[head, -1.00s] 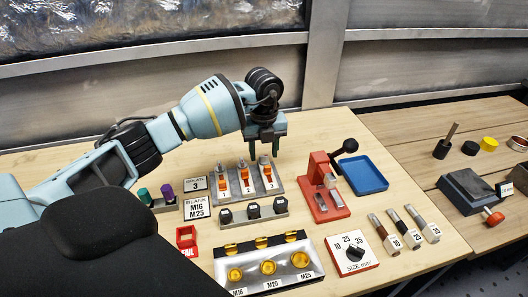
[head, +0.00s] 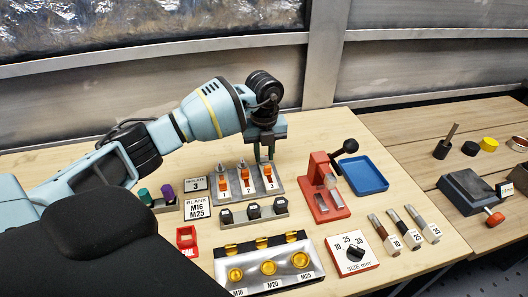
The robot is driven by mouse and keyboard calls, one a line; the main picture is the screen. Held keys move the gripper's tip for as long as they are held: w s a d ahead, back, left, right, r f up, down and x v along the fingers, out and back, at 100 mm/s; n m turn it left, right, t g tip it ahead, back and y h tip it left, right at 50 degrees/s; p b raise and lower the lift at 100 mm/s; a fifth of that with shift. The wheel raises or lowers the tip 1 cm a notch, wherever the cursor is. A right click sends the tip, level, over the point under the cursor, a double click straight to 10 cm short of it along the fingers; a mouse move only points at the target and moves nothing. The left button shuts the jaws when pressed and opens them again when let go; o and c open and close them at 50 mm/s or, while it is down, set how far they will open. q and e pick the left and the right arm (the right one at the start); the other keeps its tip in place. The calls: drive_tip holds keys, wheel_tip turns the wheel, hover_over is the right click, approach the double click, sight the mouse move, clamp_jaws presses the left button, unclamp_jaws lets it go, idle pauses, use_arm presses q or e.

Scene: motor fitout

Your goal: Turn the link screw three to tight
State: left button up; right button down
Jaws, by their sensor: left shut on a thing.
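The isolator block (head: 234,195) is a grey plate with three white units numbered 1, 2 and 3, each with an orange link. My left gripper (head: 265,158) points straight down over unit three (head: 268,183), at the right end of the block. Its fingers are shut on the link screw at the top of that unit, and they hide the screw. The orange link three (head: 267,170) shows just below the fingertips. Screws one (head: 219,168) and two (head: 242,163) stand uncovered to the left. My right gripper is out of view.
An "ISOLATE 3" card (head: 195,184) and a "BLANK M16 M25" card (head: 197,208) lie left of the block. A holder of black parts (head: 253,212) lies in front. A red press (head: 325,190) and a blue tray (head: 363,175) stand to the right.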

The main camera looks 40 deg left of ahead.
use_arm(q)
drive_tip(key=m, duration=0.4)
drive_tip(key=shift+r+p, duration=0.1)
drive_tip(key=shift+p, duration=0.3)
drive_tip(key=m, duration=0.4)
drive_tip(key=shift+m, duration=0.3)
drive_tip(key=m, duration=0.8)
drive_tip(key=shift+m, duration=0.6)
drive_tip(key=o, duration=1)
